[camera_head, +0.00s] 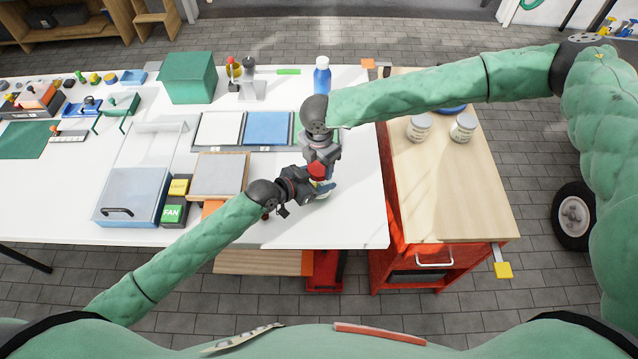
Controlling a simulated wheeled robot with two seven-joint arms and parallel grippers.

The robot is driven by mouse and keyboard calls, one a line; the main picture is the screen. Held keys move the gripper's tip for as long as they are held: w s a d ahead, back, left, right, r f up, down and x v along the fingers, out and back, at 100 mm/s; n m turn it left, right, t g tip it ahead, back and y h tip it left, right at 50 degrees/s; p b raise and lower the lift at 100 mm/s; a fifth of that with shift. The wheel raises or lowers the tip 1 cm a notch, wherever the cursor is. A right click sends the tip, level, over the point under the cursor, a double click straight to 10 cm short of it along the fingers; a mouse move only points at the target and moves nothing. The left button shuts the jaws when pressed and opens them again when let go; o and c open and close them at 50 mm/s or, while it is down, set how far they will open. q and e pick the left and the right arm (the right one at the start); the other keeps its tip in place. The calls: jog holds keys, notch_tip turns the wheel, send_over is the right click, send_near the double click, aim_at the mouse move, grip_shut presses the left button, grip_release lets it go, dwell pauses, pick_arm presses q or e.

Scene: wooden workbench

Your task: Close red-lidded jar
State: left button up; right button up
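The red lid (317,171) is at the right part of the white table, on or just over the jar (323,195), which is mostly hidden. My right gripper (319,164) comes down from above with its fingers at the lid and looks shut on it. My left gripper (322,188) reaches in from the left, low over the table, and looks shut around the jar body. The fingers hide most of the jar, and I cannot tell whether the lid is seated on its rim.
A blue bottle (322,76) stands behind. White and blue trays (243,130) and a grey-topped box (219,175) lie to the left. Two pale jars (419,127) (463,128) stand on the wooden cabinet top (445,190) at right. The table's front right corner is clear.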

jog(key=m, duration=0.4)
jog(key=shift+m, duration=0.4)
jog(key=o, duration=1.1)
jog(key=shift+r, duration=2.25)
jog(key=shift+c, duration=0.5)
